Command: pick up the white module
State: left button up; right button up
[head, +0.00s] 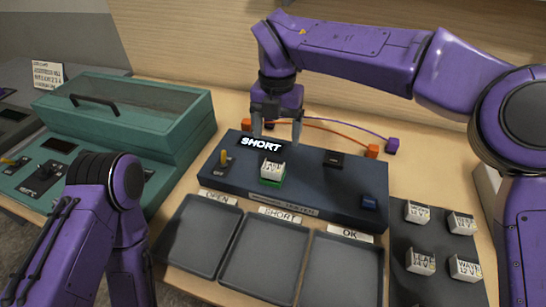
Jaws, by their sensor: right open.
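A white module (272,168) with dark lettering sits in a green socket (270,182) on the dark blue console (322,192). My right gripper (277,137) is open and points down, just behind the module in the picture, near the console's back edge and the lit display. Nothing shows between its fingers. More white modules, such as one at the near left (421,261), stand on a dark mat (408,211) at the right. My left arm comes in at the lower left, and its gripper is not in view.
The display (262,145) reads SHORT. A yellow switch (223,157) and a blue button (369,202) stand up from the console. Orange and purple leads with plugs (392,145) lie behind. Grey trays labelled OPEN (200,235), SHORT (263,262) and OK (343,275) are empty. A teal case (140,115) stands left.

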aim_at(274, 163)
jog(key=s+f, duration=0.2)
jog(key=f, duration=0.1)
jog(key=shift+s+p, duration=0.15)
jog(key=shift+p, duration=0.15)
jog(key=f, duration=0.2)
jog(key=f+p, duration=0.1)
jog(key=w+f, duration=0.1)
jog(key=f, duration=0.1)
jog(key=shift+a+f+p, duration=0.25)
jog(key=shift+f+p, duration=0.05)
jog(key=shift+f, duration=0.05)
jog(key=shift+s+r, duration=0.1)
jog(key=shift+s, duration=0.25)
pick_arm(q)
jog(key=shift+s+r, duration=0.3)
jog(key=shift+r, duration=0.3)
jog(key=shift+s+r, duration=0.3)
jog(key=shift+r, duration=0.25)
pick_arm(e)
jog(key=shift+w, duration=0.1)
jog(key=c, duration=1.1)
